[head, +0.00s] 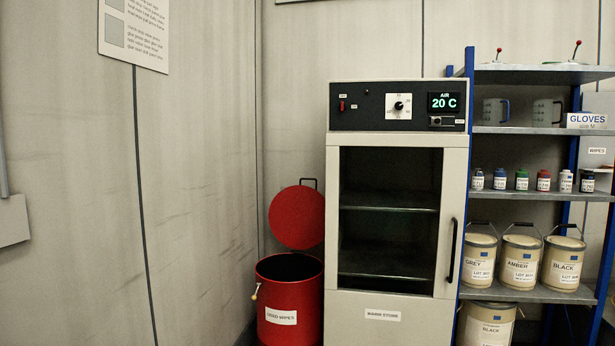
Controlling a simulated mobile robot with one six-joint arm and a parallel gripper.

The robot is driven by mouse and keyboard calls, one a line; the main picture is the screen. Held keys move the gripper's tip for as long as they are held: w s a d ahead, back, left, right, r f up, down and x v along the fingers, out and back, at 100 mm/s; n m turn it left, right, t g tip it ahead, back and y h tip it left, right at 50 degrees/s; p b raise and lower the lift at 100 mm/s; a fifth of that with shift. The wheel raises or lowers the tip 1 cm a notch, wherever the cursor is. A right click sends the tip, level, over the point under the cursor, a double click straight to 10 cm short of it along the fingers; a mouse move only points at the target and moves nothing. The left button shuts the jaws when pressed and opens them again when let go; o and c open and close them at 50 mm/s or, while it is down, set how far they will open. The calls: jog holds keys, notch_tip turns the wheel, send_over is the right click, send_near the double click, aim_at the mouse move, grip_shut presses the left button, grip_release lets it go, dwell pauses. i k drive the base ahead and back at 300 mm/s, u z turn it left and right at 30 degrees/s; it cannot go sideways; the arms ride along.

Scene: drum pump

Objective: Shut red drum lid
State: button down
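The red drum (290,327) stands on the floor in the corner, just left of the warm store cabinet. It bears a white label reading "USED WIPES". A small pale-knobbed lever (256,291) sticks out at the drum's left side. The drum's bottom is cut off by the picture's lower edge. My gripper is not in view.
The warm store cabinet (382,318), its door closed, stands close against the drum's right side. A blue-framed shelf (540,130) with tins, bottles and jugs is further right. A grey wall (200,180) runs along the left. Little floor is visible.

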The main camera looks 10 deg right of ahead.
aim_at(297, 213)
jog(key=u, duration=0.05)
jog(key=i, duration=1)
jog(key=z, duration=0.05)
